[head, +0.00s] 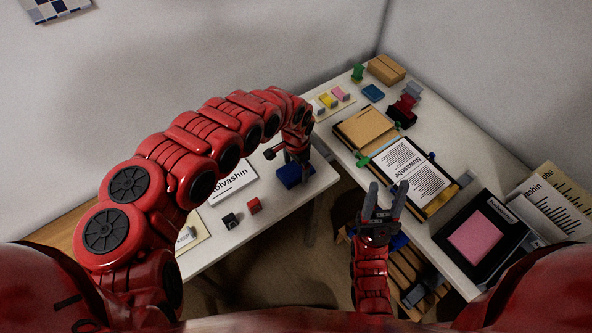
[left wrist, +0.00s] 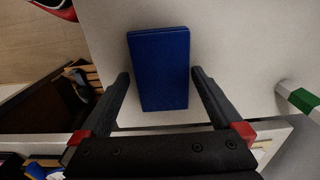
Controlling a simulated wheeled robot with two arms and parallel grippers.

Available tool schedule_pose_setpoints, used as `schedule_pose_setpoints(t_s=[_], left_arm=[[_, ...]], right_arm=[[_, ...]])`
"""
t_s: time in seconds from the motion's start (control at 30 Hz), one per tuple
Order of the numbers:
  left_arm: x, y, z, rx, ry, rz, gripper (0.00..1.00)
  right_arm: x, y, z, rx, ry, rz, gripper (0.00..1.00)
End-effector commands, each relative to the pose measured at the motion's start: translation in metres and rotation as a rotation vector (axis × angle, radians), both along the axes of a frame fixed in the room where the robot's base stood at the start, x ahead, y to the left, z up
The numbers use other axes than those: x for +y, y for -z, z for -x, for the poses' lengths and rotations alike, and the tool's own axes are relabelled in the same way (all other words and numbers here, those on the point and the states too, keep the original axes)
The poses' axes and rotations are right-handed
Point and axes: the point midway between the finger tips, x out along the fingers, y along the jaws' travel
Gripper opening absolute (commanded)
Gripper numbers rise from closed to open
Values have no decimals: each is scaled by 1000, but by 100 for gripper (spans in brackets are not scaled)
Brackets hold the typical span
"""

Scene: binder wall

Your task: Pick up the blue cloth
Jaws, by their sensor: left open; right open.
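The blue cloth (head: 290,177) looks like a flat, folded rectangle and lies on the white table's right end in the head view. The left wrist view shows the cloth (left wrist: 158,58) between the two fingers. My left gripper (head: 297,156) is over the cloth, pointing down, and hides part of it in the head view. In the left wrist view my left gripper (left wrist: 160,74) is open, with a finger on either side of the cloth and nothing held. I cannot tell its exact height above the cloth. My right gripper (head: 388,187) is open and empty, away from the cloth.
The left white table (head: 270,215) also holds a labelled white sheet (head: 233,183), a red block (head: 254,206) and a black block (head: 231,221). The right table (head: 455,155) holds a clipboard (head: 411,170), a box (head: 386,69) and a small blue block (head: 373,92).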

Motion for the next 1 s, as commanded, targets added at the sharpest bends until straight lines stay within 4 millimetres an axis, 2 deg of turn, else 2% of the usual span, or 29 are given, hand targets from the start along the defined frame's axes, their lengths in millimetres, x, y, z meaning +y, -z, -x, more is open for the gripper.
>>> schedule_pose_setpoints(t_s=[0.13, 0.5, 0.77, 1.0], left_arm=[[0, -1, -1, -1, 0, -1, 98], [0, -1, -1, -1, -1, 0, 33], [0, -2, -1, -1, -1, 0, 33], [1, -23, -3, -7, -1, 0, 33]], right_arm=[[0, 0, 0, 0, 0, 0, 50], [0, 0, 0, 0, 0, 0, 50], [0, 0, 0, 0, 0, 0, 50], [0, 2, 0, 0, 0, 0, 50]])
